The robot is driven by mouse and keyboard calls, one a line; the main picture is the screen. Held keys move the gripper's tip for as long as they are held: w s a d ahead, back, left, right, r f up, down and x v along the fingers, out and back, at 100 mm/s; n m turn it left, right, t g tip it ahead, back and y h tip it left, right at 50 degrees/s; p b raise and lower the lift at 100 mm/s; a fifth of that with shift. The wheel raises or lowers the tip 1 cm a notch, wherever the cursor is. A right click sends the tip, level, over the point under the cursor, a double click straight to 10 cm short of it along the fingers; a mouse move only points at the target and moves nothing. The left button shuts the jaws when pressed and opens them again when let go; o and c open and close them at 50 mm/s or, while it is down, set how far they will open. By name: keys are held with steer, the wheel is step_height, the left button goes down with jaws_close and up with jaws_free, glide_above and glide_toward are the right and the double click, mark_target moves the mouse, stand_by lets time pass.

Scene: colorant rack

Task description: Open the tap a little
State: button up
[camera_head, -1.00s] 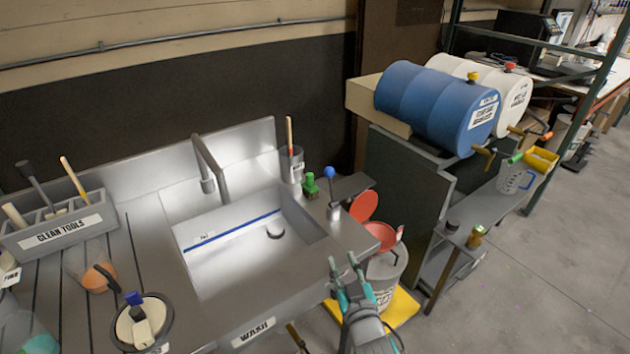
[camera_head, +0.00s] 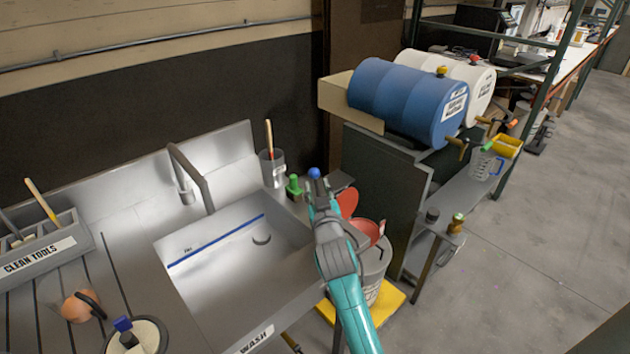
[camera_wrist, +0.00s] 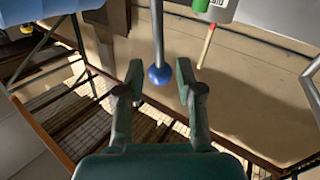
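The tap lever's blue ball knob (camera_head: 314,173) shows just beyond my gripper (camera_head: 317,188) in the head view. The grey spout (camera_head: 186,166) of the tap arches over the sink basin (camera_head: 205,265). In the wrist view, the blue knob (camera_wrist: 159,77) sits at the end of a thin metal rod (camera_wrist: 158,35). It lies between the two spread fingertips of my gripper (camera_wrist: 161,80), with visible gaps on both sides. My gripper is open and empty. In the head view my gripper hides the lever's lower part. No water stream is visible from the spout.
A green-capped item (camera_head: 293,186) and a grey cup with a wooden-handled tool (camera_head: 272,168) stand close left of the lever. A red-lidded bucket (camera_head: 372,265) stands right of the sink. A blue drum (camera_head: 405,100) lies on a stand farther right.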

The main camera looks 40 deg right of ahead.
mark_target(316, 182)
steer(key=shift+x, duration=1.95)
